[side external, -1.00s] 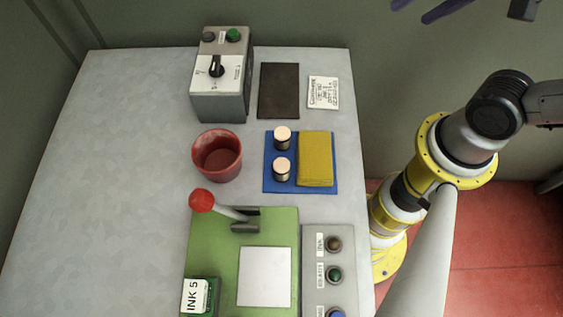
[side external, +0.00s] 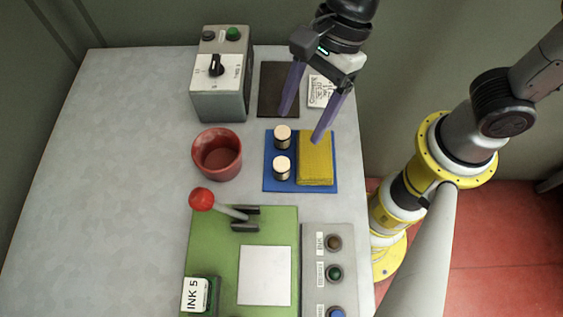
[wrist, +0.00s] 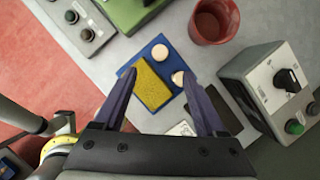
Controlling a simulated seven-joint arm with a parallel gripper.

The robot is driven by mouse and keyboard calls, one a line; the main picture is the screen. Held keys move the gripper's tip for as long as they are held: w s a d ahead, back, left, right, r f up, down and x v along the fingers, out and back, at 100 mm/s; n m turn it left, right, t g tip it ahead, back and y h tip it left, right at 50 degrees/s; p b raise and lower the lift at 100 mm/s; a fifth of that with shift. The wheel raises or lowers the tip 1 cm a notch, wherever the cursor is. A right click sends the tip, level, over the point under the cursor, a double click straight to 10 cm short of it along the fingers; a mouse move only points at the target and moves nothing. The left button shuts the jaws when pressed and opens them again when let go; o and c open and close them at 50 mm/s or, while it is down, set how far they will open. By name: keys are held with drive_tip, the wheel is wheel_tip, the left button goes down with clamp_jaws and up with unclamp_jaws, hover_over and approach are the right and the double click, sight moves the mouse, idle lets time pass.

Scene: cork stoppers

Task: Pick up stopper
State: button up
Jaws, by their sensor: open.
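Two stoppers with pale round tops and dark lower bands stand upright on a blue mat (side external: 268,181). The far stopper (side external: 282,137) and the near stopper (side external: 281,167) are left of a yellow block (side external: 315,158). My gripper (side external: 301,126) is open and empty, with long purple fingers pointing down above the far end of the mat. In the wrist view, my gripper (wrist: 160,98) spans the yellow block (wrist: 152,84); one stopper (wrist: 178,78) is beside the right fingertip, and the other stopper (wrist: 159,52) is farther up. Neither is between the jaws.
A red cup (side external: 217,155) stands left of the mat. A grey control box (side external: 220,85) is at the back, beside a dark pad (side external: 270,90) and a white card (side external: 320,91). A green press with a red-knobbed lever (side external: 202,199) and a button panel (side external: 334,258) are in front.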

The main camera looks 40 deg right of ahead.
sight(283, 162)
drive_tip(key=x, duration=1.2)
clamp_jaws()
